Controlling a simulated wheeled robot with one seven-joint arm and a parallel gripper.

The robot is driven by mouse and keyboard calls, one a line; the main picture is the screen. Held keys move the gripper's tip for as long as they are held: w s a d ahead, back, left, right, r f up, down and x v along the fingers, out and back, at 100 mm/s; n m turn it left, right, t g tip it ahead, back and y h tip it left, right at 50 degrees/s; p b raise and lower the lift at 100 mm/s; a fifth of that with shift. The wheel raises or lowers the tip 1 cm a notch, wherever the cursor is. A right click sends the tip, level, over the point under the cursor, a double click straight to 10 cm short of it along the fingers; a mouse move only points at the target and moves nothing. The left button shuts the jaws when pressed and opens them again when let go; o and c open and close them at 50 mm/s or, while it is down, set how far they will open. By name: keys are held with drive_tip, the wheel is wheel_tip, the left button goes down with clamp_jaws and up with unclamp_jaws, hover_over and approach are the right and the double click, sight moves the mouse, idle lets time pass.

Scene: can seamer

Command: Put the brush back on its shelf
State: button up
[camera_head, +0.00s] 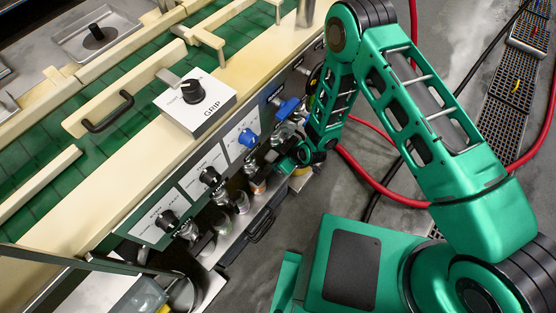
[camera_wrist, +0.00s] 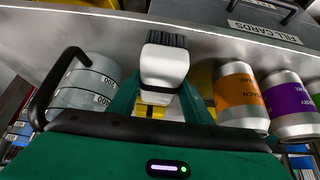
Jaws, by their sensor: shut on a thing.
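The brush (camera_wrist: 164,65) shows in the wrist view, with a white body and dark bristles pointing up in the picture. My gripper (camera_wrist: 160,98) is shut on the brush's body. In the head view my gripper (camera_head: 300,153) is low at the front of the machine, near the right end of its shelf (camera_head: 222,247). My arm and gripper hide the brush there. In the wrist view a pale grey shelf surface (camera_wrist: 112,32) runs behind the brush. I cannot tell whether the brush touches it.
In the wrist view, a grey measuring cup (camera_wrist: 88,88) is left of the brush. An orange-labelled can (camera_wrist: 240,97) and a purple-labelled can (camera_wrist: 290,105) are to its right. A drawer marked FILL CARDS (camera_wrist: 262,31) is above. A red hose (camera_head: 380,190) lies on the floor.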

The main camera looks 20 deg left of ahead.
drive_tip(key=o, duration=1)
drive_tip(key=shift+f, duration=0.1)
drive_tip(key=v, duration=1.2)
